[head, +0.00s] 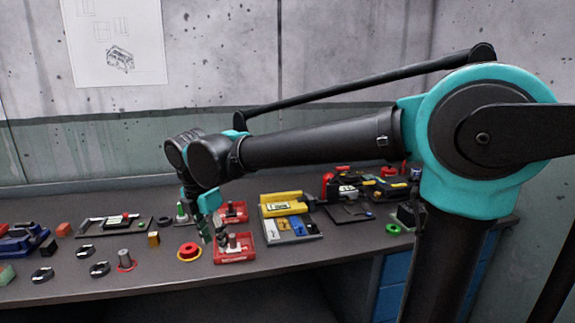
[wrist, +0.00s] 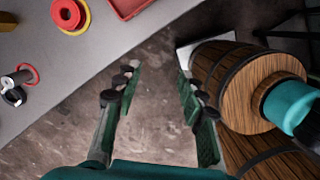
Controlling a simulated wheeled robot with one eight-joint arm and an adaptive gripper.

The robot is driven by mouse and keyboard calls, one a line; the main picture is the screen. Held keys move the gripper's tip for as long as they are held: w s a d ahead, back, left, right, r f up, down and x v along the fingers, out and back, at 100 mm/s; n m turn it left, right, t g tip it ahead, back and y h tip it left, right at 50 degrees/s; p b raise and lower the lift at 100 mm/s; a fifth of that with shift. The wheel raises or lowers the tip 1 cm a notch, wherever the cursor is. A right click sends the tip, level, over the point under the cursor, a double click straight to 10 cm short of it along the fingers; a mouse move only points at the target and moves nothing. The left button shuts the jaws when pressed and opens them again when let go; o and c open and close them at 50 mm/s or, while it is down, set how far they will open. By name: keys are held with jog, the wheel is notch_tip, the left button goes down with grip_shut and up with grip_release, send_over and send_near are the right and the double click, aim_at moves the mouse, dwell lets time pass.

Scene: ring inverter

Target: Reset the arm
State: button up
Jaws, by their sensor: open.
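My gripper (wrist: 155,100) is open and empty in the wrist view, its two green-padded fingers apart over bare floor. In the head view my gripper (head: 205,232) hangs at the end of my arm, pointing down near the front edge of the workbench (head: 260,275). A red ring on a yellow ring (head: 189,252) lies on the bench just left of it; the ring pair also shows at the top left of the wrist view (wrist: 68,14). A red tray (head: 236,258) stands just right of my gripper.
A grey peg on a red base (head: 124,262) and black rings (head: 100,269) lie to the left. A yellow-and-grey block holder (head: 290,228) stands right of the trays. In the wrist view a wooden barrel (wrist: 238,78) stands beyond the bench edge.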

jog(key=w+d+f+m, duration=0.2)
jog(key=d+f+m, duration=0.1)
jog(key=d+m, duration=0.3)
jog(key=w+d+f+m+y, duration=0.1)
jog(key=d+f+m, duration=0.25)
jog(key=d, duration=0.45)
jog(key=w+d+f+m, duration=0.2)
jog(key=d+f+m, duration=0.25)
jog(key=d, duration=0.25)
jog(key=s+d+f+m+t, duration=0.1)
jog(key=s+d+f+m, duration=0.3)
jog(key=d+m, duration=0.3)
jog(key=s+d+f+m+t, duration=0.1)
jog(key=s+d+f+m, duration=0.2)
jog(key=d+m, duration=0.5)
jog(key=shift+s+d+f+t, duration=0.35)
jog(key=shift+d+f, duration=0.25)
jog(key=shift+f, duration=0.25)
